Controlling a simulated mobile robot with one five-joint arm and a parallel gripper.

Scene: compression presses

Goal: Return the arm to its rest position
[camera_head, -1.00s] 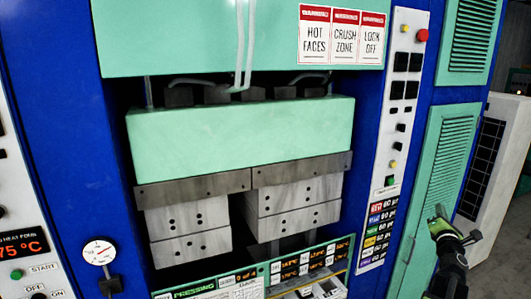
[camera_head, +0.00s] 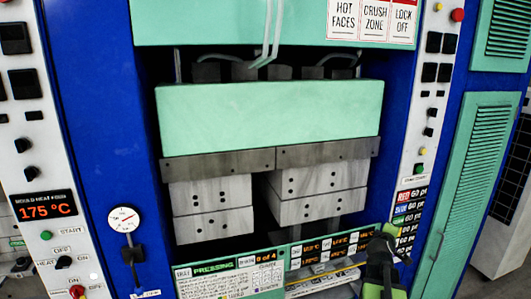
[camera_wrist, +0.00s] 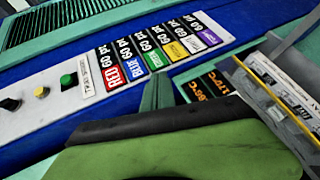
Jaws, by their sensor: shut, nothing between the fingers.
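My gripper (camera_head: 392,243) is at the lower right of the head view, in front of the press's right side near the display strip. It is shut with nothing in it. In the wrist view, its green and black parts (camera_wrist: 180,145) fill the bottom, close to the press panel. The press has a pale green upper block (camera_head: 270,120) above two grey mould blocks (camera_head: 212,205) and (camera_head: 317,192).
The left panel (camera_head: 30,130) shows 175 °C. A pressure gauge (camera_head: 123,219) juts from the press front. A display strip (camera_head: 222,268) reads PRESSING. The right panel holds colour labels (camera_head: 408,215), also in the wrist view (camera_wrist: 155,50). A louvred green door (camera_head: 475,170) stands right.

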